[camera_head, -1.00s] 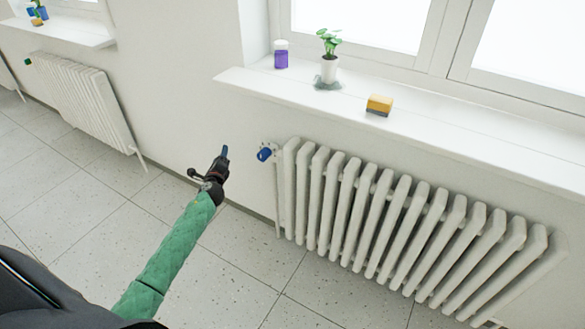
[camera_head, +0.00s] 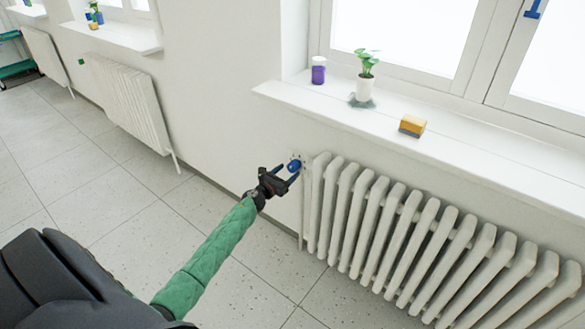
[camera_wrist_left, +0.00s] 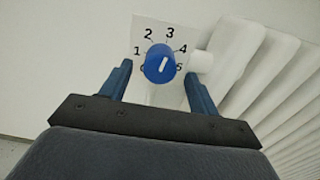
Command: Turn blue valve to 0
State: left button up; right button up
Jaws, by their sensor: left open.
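The blue valve (camera_head: 294,165) sits at the upper left end of the white radiator. In the left wrist view the blue valve (camera_wrist_left: 160,64) is a round knob in front of a white plate (camera_wrist_left: 143,28) with black numbers. Its white mark points up and slightly right, roughly between 3 and 4. My left gripper (camera_head: 286,174) is open and close to the valve. In the wrist view its two blue fingers (camera_wrist_left: 158,85) stand on either side of the knob, apart from it. My right gripper is not in view.
The radiator (camera_head: 420,235) extends right below the windowsill (camera_head: 460,160). On the sill are a purple jar (camera_head: 318,71), a potted plant (camera_head: 365,80) and a yellow sponge (camera_head: 412,126). Another radiator (camera_head: 122,105) stands at the left. The floor between is clear.

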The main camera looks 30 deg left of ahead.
aim_at(290, 169)
pick_arm(q)
jog(key=shift+w+d, duration=0.1)
jog(key=shift+w, duration=1.85)
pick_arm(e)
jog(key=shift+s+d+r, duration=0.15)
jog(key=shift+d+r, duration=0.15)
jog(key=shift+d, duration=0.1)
pick_arm(q)
jog(key=shift+c, duration=0.4)
jog(key=c, duration=0.9)
